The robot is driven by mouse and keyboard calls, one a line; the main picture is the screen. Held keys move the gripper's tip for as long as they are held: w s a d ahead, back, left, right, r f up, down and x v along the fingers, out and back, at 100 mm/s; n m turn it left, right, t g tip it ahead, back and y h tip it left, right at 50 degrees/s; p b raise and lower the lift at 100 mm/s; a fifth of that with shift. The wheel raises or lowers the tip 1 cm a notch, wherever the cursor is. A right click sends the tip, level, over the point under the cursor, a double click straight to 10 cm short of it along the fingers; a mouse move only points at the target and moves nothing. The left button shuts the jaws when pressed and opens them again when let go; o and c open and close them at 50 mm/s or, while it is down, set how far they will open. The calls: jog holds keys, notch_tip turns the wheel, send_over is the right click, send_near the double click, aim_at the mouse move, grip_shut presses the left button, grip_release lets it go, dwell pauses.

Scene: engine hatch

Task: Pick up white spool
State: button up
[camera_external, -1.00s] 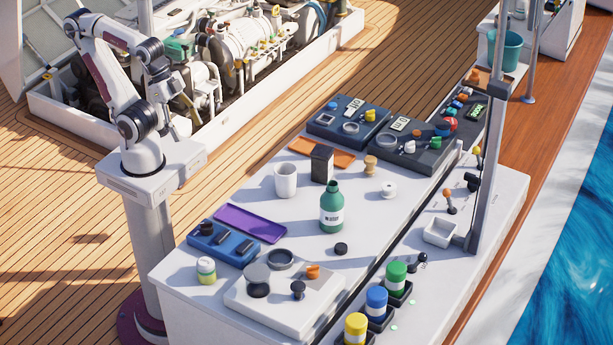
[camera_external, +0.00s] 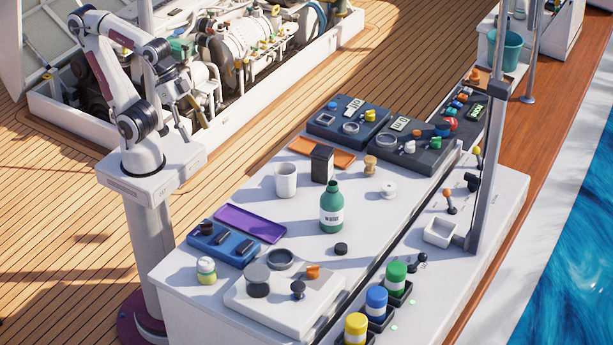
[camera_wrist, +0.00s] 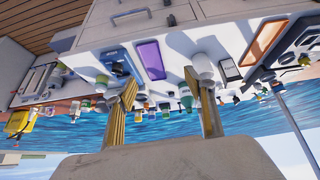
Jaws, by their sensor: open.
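The white spool (camera_external: 389,190) stands on the white worktop, right of the small wooden piece and in front of the dark instrument boxes. My gripper (camera_external: 184,128) is far to its left, raised beside my arm's base and clear of the worktop. In the wrist view my gripper (camera_wrist: 164,103) shows two separated fingers with nothing held between them. I cannot make out the spool for certain in the wrist view.
A green bottle (camera_external: 332,208), white cup (camera_external: 286,180) and black box (camera_external: 322,163) stand between my arm and the spool. A purple tray (camera_external: 250,223) and blue holder (camera_external: 222,243) lie nearer. A metal post (camera_external: 489,150) rises at right.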

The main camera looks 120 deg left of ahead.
jog(key=w+a+n+t+y, duration=0.1)
jog(key=w+a+n+t, duration=0.15)
jog(key=w, duration=1.45)
jog(key=w+a+n+t, duration=0.1)
jog(key=w+a+t, duration=0.15)
jog(key=w, duration=1.35)
jog(key=w+a+f+n+y, duration=0.35)
jog(key=w+a+f, duration=0.35)
jog(key=w+a, duration=0.25)
jog(key=y, duration=0.4)
send_near(389, 190)
jog(key=shift+a+r, duration=0.2)
jog(key=shift+a, duration=0.4)
jog(key=shift+a+f, duration=0.3)
jog(key=shift+w+g, duration=0.1)
jog(key=shift+g, duration=0.2)
jog(key=shift+x, duration=1.2)
